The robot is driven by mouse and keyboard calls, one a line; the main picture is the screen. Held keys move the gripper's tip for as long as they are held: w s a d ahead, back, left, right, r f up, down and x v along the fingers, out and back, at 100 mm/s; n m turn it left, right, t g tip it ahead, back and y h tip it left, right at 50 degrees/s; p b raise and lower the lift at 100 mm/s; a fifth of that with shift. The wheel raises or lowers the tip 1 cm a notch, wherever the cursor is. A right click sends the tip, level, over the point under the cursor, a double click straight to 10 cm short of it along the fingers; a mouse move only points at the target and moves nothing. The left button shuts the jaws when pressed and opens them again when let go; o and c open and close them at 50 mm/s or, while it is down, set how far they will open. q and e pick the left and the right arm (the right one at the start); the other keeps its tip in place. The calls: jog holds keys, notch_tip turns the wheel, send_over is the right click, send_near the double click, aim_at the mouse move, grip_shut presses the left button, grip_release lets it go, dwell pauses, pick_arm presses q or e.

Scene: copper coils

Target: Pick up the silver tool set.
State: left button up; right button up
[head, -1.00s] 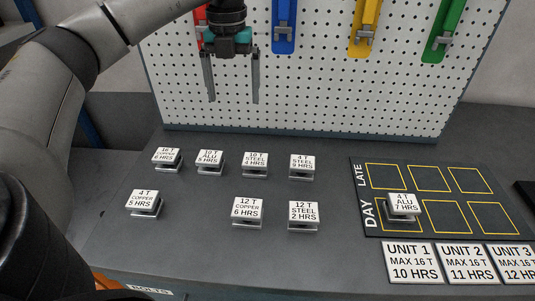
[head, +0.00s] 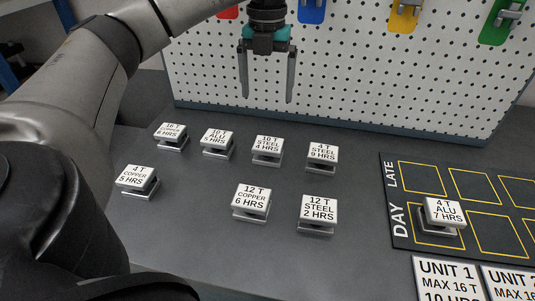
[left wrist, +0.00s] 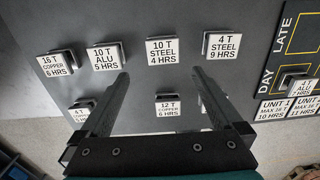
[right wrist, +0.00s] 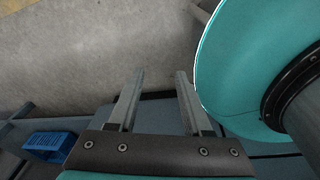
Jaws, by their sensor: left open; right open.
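I cannot make out anything that is clearly a silver tool set. Silver metal pieces sit on coloured plates at the top of the head view: a blue plate (head: 312,12), a yellow plate (head: 404,16) and a green plate (head: 497,22), all cut off by the frame. My left gripper (head: 267,97) is open and empty, pointing down in front of the pegboard (head: 350,75). In the left wrist view its open fingers (left wrist: 160,73) hang above labelled silver blocks. My right gripper (right wrist: 160,75) is open and empty in its wrist view, out of the head view.
Several labelled silver blocks, such as 10 T steel (head: 267,148) and 12 T steel (head: 317,212), stand on the dark table (head: 180,230). A black day/late board (head: 400,235) carries a 4 T alu block (head: 443,214). A blue crate (right wrist: 50,146) shows in the right wrist view.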

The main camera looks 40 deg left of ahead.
pick_arm(q)
jog(key=f, duration=0.2)
jog(key=b, duration=0.2)
send_over(269, 143)
jog(key=f, duration=0.4)
jog(key=shift+w+a+f, duration=0.15)
jog(key=shift+a+f, duration=0.1)
notch_tip(269, 143, down, 3)
jog(key=shift+r+b, duration=0.1)
jog(key=shift+b, duration=0.4)
jog(key=shift+f, duration=0.7)
jog(key=shift+s+d+f+b, duration=0.1)
jog(key=shift+f+b, duration=0.3)
jog(key=shift+f, duration=0.25)
jog(key=shift+s+d+f+b, duration=0.1)
jog(key=shift+f+b, duration=0.25)
jog(key=shift+f, duration=0.25)
jog(key=shift+f+b, duration=0.45)
jog(key=shift+f, duration=0.9)
pick_arm(e)
jog(key=w+a, duration=0.3)
jog(key=w, duration=0.7)
jog(key=shift+w+a+r+t, duration=0.3)
jog(key=shift+w+a+r, duration=0.05)
jog(key=shift+a+r, duration=0.05)
pick_arm(q)
jog(key=shift+c, duration=0.2)
jog(key=c, duration=1.5)
grip_shut()
